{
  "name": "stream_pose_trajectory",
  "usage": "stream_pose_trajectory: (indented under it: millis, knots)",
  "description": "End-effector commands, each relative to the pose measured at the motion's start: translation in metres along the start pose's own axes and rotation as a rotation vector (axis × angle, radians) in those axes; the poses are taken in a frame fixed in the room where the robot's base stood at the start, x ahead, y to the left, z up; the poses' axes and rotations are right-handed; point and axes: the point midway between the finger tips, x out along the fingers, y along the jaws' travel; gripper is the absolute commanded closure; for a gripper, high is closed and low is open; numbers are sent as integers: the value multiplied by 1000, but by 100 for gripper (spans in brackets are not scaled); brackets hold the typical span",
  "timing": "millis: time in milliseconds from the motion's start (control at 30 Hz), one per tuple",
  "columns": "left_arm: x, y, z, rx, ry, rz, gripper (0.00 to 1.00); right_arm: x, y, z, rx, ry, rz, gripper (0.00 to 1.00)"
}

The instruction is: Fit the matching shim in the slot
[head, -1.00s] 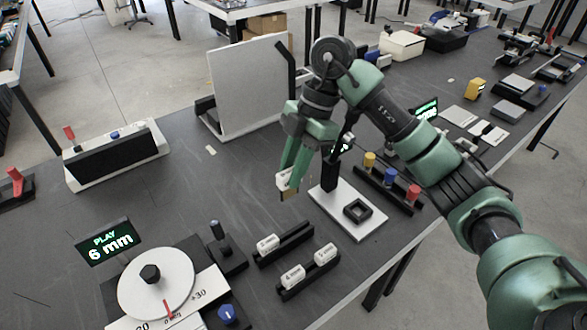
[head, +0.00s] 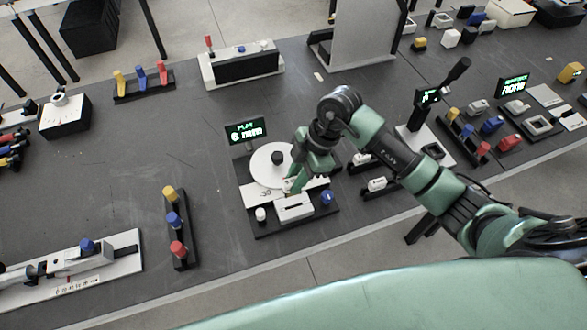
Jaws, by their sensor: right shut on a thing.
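My right gripper (head: 293,188) is shut, with its fingers pointing down just behind the white slotted block (head: 294,208). The shim it holds is small and mostly hidden at the fingertips; I cannot tell whether it touches the block. The block has a dark slot in its top and sits at the front of the gauge station, whose display (head: 246,131) reads "PLAY 6 mm". A white dial (head: 265,164) with a dark knob is behind the gripper. Pale shims (head: 377,184) and (head: 361,158) sit in black racks to the right, partly covered by my arm. My left gripper is out of view.
A blue knob (head: 327,198) and a white knob (head: 260,214) flank the slotted block. A rack of coloured pegs (head: 175,222) stands to the left. The table between that rack and the station is clear. My arm covers the table to the right.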

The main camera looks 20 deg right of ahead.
Motion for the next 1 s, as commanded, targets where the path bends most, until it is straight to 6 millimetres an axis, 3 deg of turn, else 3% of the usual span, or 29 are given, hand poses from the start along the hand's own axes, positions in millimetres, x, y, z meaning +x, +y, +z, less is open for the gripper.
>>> stream_pose_trajectory:
  millis: [467, 1000]
  knots:
    - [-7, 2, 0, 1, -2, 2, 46, -2, 0, 0, 0, -1, -2, 100]
    - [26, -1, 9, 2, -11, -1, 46, 46, 0, 19, 0, 0, 0, 100]
